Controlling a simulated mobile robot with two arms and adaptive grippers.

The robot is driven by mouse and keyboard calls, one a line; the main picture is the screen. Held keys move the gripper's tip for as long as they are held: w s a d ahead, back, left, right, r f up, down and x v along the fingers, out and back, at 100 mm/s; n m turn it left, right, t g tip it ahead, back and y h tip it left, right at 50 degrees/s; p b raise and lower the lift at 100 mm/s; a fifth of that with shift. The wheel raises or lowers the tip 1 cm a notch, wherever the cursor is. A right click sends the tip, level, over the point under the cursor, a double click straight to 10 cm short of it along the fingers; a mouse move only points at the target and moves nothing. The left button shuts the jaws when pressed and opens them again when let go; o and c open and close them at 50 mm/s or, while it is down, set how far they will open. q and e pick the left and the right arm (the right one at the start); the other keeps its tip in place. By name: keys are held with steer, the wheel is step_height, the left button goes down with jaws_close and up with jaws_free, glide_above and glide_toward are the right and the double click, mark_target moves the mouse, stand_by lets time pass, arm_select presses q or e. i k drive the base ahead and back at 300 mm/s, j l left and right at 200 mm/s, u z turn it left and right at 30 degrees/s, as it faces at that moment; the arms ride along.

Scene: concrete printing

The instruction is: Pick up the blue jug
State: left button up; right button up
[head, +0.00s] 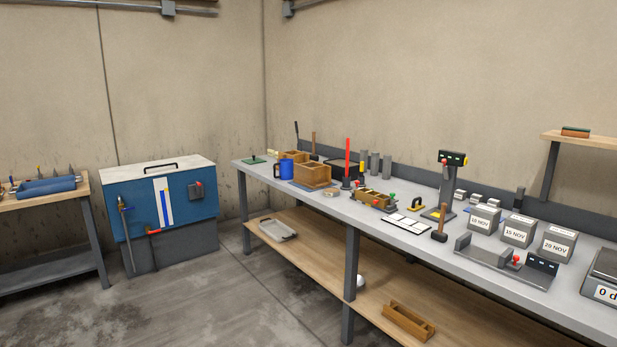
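The blue jug (285,168) is small in the head view. It stands upright near the far left end of the long grey workbench (440,237), just left of a wooden box mould (313,174). A handle seems to show on its left side. Neither of my grippers is in view, and nothing is seen touching the jug.
A green trowel-like tool (254,160) lies left of the jug. A red upright rod (347,160), grey cylinders and dated cubes (484,219) stand further right. A blue tank (163,205) stands left of the bench. The concrete floor (215,300) in front is clear.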

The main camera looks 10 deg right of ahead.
mark_target(285, 165)
steer(key=i+u, duration=0.15)
steer(key=i, duration=1.6)
